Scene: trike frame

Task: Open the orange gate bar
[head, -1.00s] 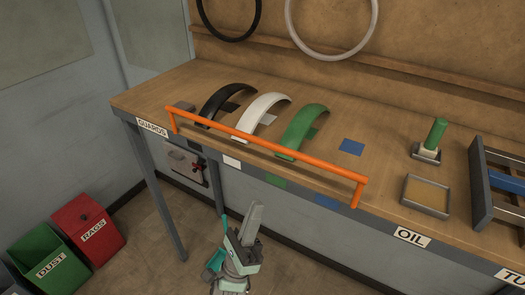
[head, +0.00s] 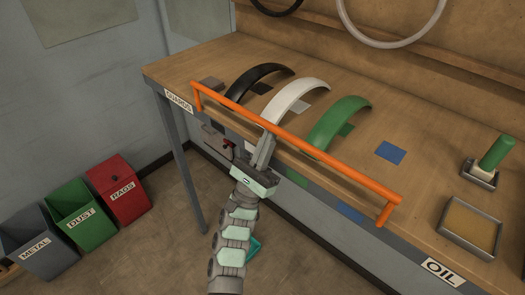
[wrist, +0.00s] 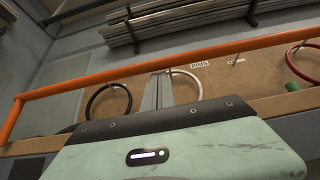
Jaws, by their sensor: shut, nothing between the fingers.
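The orange gate bar (head: 330,159) runs along the front edge of the workbench, held by an end post at each end and lying across the front of the guards bay. My gripper (head: 265,145) is shut and empty, its fingers pointing up just under the left-middle part of the bar. I cannot tell whether the fingertips touch it. In the wrist view the bar (wrist: 100,79) crosses the whole picture, behind or above the shut fingers (wrist: 158,92); its left end bends down.
Behind the bar, black (head: 245,83), white (head: 290,100) and green (head: 340,121) curved guards stand on the bench (head: 430,135). An oil tray (head: 470,228) and a green-handled tool (head: 490,160) are at right. Bins (head: 72,222) stand on the floor at left.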

